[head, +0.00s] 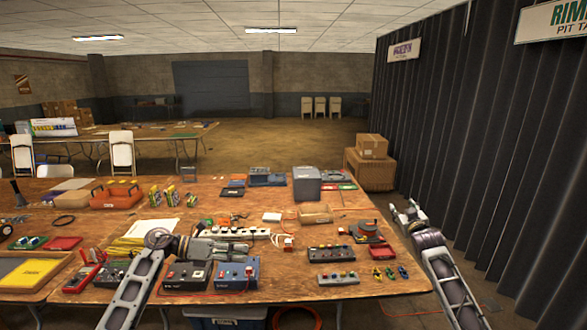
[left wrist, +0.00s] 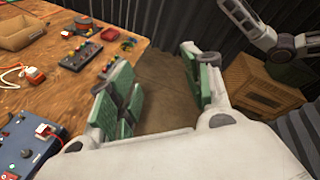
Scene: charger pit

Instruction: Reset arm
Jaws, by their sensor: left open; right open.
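My left gripper (head: 238,248) reaches in from the left over the front middle of the wooden table (head: 300,282) in the head view. Its jaws show in the left wrist view (left wrist: 160,90), open and empty, with green pads apart and only floor seen between them. My right gripper (head: 408,214) is off the table's right edge, in front of the dark curtain, and looks empty. Part of my right arm also shows at the upper right of the left wrist view.
A power strip (head: 230,232), blue charger box (head: 237,274), black button box (head: 331,253) and cable reel (head: 368,230) crowd the table near my left gripper. Cardboard boxes (head: 370,170) stand on the floor behind. A corrugated dark curtain (head: 480,150) borders the right side.

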